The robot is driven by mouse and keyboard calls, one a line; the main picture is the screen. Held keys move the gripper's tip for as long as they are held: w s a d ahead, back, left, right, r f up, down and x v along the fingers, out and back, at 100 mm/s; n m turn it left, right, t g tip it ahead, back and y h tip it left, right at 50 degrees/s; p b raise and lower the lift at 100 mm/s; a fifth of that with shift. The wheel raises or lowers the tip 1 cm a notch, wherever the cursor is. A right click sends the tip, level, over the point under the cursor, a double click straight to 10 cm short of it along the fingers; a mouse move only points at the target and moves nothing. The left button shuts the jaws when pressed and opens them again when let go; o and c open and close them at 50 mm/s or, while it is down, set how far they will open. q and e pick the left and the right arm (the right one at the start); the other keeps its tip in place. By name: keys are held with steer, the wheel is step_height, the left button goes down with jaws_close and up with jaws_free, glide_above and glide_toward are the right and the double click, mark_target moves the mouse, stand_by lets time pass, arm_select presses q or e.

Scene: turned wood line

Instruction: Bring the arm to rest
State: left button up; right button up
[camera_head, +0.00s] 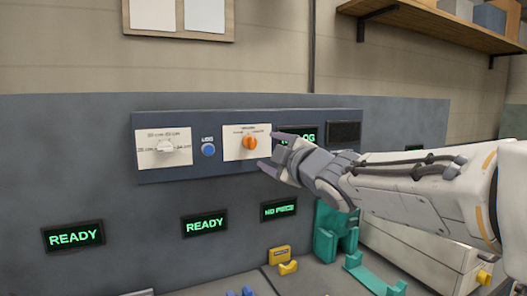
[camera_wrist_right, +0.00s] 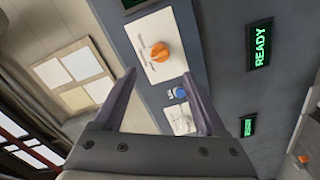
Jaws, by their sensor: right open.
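My right arm comes in from the right in the head view. Its gripper (camera_head: 268,151) is open and empty in front of the dark blue control panel (camera_head: 222,116). The fingers are apart, just right of the orange knob (camera_head: 249,142) on its white plate. In the right wrist view, the open gripper (camera_wrist_right: 165,95) frames the panel, with the orange knob (camera_wrist_right: 160,51) beyond the fingertips. I cannot tell from these views whether a finger touches the panel. My left gripper is not in view.
A white knob (camera_head: 165,146) and a blue button (camera_head: 208,150) are on the panel's left. A lit display (camera_head: 306,132) is partly hidden behind the gripper. Green signs read READY (camera_head: 204,223) and NO PIECE (camera_head: 279,209). Teal holders (camera_head: 336,232) and a yellow block (camera_head: 288,268) stand below. A shelf (camera_head: 440,22) hangs upper right.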

steer(key=s+a+f+m+g+h, duration=0.15)
steer(key=s+f+m+g, duration=0.35)
steer(key=f, duration=0.6)
steer(key=s+a+f+m+g+h, duration=0.1)
steer(key=s+f+m+g+h, duration=0.15)
steer(key=s+f, duration=0.6)
steer(key=s+d+f+m+g+h, duration=0.1)
steer(key=s+f+g, duration=0.3)
steer(key=s+f, duration=0.3)
steer(key=s+d+f+m+g, duration=0.1)
steer(key=s+f+g, duration=0.4)
steer(key=s, duration=0.9)
step_height(320, 180, down, 3)
steer(key=shift+d+r+m+h+p, duration=0.2)
steer(key=shift+d+m+h+p, duration=0.2)
steer(key=shift+d, duration=0.25)
steer(key=shift+w, duration=0.1)
